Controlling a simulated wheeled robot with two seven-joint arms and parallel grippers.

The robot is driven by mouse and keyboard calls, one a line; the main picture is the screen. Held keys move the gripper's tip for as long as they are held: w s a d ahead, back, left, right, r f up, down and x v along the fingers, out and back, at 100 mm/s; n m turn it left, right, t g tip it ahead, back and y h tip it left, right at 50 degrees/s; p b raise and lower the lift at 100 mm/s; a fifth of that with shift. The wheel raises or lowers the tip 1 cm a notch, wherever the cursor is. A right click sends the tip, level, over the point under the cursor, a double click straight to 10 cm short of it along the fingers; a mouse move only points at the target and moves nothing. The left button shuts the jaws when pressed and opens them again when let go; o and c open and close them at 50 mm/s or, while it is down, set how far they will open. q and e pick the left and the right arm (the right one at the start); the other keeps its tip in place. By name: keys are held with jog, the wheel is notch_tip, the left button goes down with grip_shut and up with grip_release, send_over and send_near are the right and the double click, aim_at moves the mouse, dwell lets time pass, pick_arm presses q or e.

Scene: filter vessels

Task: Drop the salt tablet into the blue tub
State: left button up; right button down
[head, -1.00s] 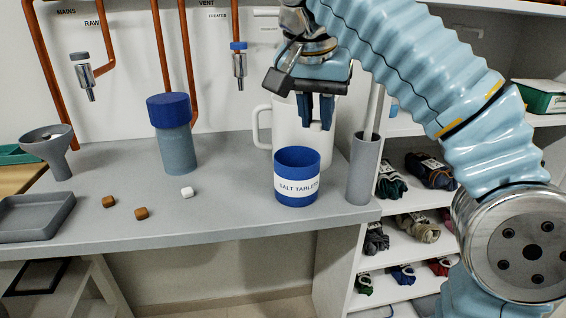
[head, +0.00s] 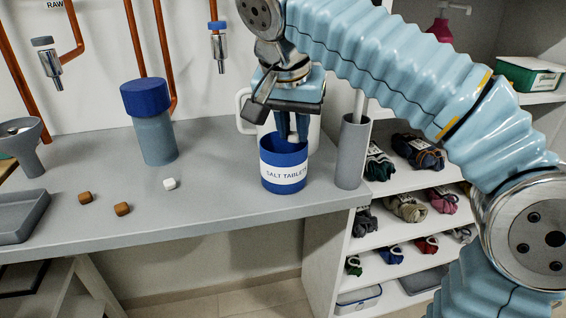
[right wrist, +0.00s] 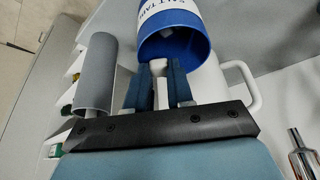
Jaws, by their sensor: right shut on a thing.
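The blue tub (head: 284,176), with a white "SALT TABLETS" label, stands upright near the bench's right front edge. It also shows in the right wrist view (right wrist: 198,48), its mouth facing the camera. My right gripper (head: 292,138) points down with its fingertips at the tub's mouth. It is shut on a small white salt tablet (right wrist: 158,66), mostly hidden between the fingers. Something pale shows inside the tub but is too small to tell. My left gripper is not in view.
A grey tube holder (head: 352,152) stands close right of the tub, and a white jug (head: 243,112) is behind it.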

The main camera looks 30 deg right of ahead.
jog(key=c, duration=0.9)
grip_release()
jog(key=shift+r, duration=0.15)
jog(key=shift+s+a+r, duration=0.1)
jog(key=shift+a+r, duration=0.05)
jog(key=shift+r, duration=0.2)
jog(key=shift+v, duration=0.75)
jog(key=s+a, duration=0.8)
jog(key=s, duration=0.1)
jog(key=shift+a+r, duration=0.15)
jog(key=shift+r, duration=0.05)
